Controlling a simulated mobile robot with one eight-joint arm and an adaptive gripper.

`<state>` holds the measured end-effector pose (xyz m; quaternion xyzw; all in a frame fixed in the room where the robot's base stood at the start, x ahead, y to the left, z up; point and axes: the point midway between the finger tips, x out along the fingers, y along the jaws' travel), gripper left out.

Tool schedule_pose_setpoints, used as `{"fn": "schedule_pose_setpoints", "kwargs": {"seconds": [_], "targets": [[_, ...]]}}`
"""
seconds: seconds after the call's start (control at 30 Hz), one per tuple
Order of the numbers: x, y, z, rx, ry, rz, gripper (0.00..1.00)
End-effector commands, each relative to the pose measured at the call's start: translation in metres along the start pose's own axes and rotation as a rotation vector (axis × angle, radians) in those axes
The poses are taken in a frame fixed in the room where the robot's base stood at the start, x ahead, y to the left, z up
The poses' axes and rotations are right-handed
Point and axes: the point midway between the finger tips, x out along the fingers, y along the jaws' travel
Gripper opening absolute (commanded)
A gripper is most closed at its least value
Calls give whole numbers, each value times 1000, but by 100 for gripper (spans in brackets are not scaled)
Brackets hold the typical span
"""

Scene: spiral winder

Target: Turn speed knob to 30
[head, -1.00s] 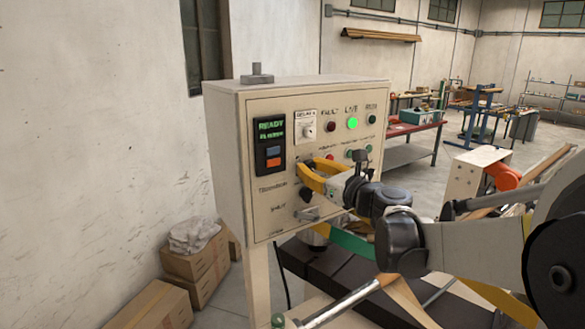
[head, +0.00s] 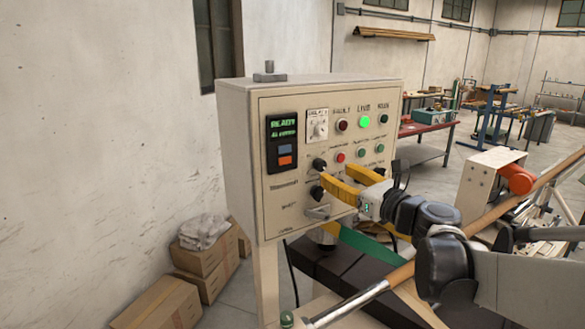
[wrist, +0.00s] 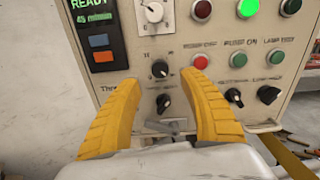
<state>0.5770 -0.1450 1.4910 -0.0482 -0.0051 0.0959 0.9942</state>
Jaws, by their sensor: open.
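The control panel (head: 290,215) has several knobs and lamps; I cannot read which label says speed. A black knob with a small scale (wrist: 160,69) is at the middle left of the panel, also in the head view (head: 319,164). A second black knob (wrist: 163,102) sits just below it. A white-plated dial (wrist: 154,12) is above. The display (wrist: 92,12) shows READY and, below it, what looks like 45 m/min. My gripper (wrist: 160,80) is open, its yellow fingers either side of the two black knobs in the wrist view; it also shows in the head view (head: 336,182). Contact is not visible.
Two more black knobs (wrist: 233,97) (wrist: 268,94) sit right of my right finger, below red and green buttons. A metal lever (head: 317,212) juts from the panel's lower part. Cardboard boxes (head: 205,262) lie left of the cabinet.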

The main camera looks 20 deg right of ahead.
Motion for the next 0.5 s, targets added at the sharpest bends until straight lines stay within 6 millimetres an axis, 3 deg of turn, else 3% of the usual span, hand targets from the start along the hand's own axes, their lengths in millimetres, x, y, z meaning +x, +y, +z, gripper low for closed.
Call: {"fn": "schedule_pose_setpoints", "kwargs": {"seconds": [0.2,0.5], "targets": [[-40,-1,0,0,0,-3,50],[-51,0,0,0,0,0,50]]}}
